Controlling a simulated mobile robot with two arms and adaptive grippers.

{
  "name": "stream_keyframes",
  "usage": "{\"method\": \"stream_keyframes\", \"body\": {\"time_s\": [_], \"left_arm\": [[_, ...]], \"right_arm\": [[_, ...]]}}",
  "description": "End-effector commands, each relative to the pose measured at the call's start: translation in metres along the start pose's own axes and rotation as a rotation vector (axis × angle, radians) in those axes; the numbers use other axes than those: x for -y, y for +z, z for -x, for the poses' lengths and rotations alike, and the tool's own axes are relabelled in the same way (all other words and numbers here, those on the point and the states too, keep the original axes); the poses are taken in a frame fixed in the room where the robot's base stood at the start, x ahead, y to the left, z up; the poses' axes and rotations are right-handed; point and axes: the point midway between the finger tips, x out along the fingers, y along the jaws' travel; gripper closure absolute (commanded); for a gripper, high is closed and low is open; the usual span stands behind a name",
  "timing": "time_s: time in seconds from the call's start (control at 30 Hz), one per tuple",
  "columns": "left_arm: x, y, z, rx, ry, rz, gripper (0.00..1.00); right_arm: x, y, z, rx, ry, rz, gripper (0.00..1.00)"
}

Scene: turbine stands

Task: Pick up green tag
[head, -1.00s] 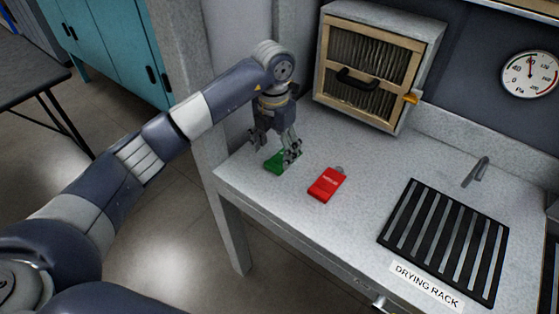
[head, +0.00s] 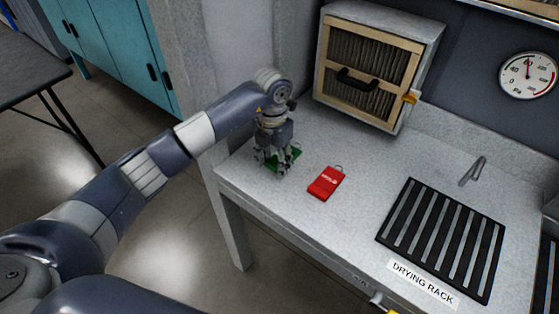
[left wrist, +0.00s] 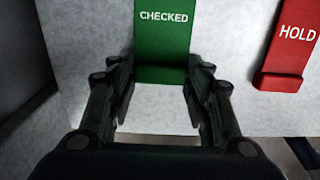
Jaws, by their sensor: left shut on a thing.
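The green tag (head: 292,154) lies on the light grey worktop near its left edge, partly hidden by my gripper in the head view. In the left wrist view the green tag (left wrist: 163,40) reads "CHECKED". My left gripper (head: 272,170) is down at the worktop and shut on the green tag. In the left wrist view my left gripper (left wrist: 163,88) has one finger on each side of the tag's near end. My right gripper is not in view.
A red tag (head: 326,183), marked "HOLD" in the left wrist view (left wrist: 291,45), lies just right of the green one. A black slatted drying rack (head: 441,240) lies at the right. A filter box (head: 369,68) stands at the back. The worktop between is clear.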

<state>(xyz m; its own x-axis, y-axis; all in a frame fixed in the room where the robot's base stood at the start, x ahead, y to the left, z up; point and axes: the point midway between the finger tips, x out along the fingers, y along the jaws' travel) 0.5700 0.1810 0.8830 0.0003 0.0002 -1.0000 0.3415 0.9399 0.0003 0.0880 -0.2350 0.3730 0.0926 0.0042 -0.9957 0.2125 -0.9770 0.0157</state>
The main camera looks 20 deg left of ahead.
Motion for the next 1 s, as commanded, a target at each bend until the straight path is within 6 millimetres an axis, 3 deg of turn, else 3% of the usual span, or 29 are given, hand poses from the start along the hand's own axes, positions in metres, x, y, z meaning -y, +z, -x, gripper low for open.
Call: {"method": "stream_keyframes", "body": {"time_s": [0.33, 0.53, 1.0], "left_arm": [[0.0, 0.001, 0.007, 0.002, -0.001, 0.0, 0.7], [0.0, 0.0, 0.036, 0.005, 0.002, -0.001, 0.7], [0.054, -0.09, 0.042, 0.001, 0.001, -0.004, 0.7]], "right_arm": [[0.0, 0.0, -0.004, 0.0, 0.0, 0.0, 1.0], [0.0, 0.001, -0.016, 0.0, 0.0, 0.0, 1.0], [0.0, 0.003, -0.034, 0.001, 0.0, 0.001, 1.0]]}}
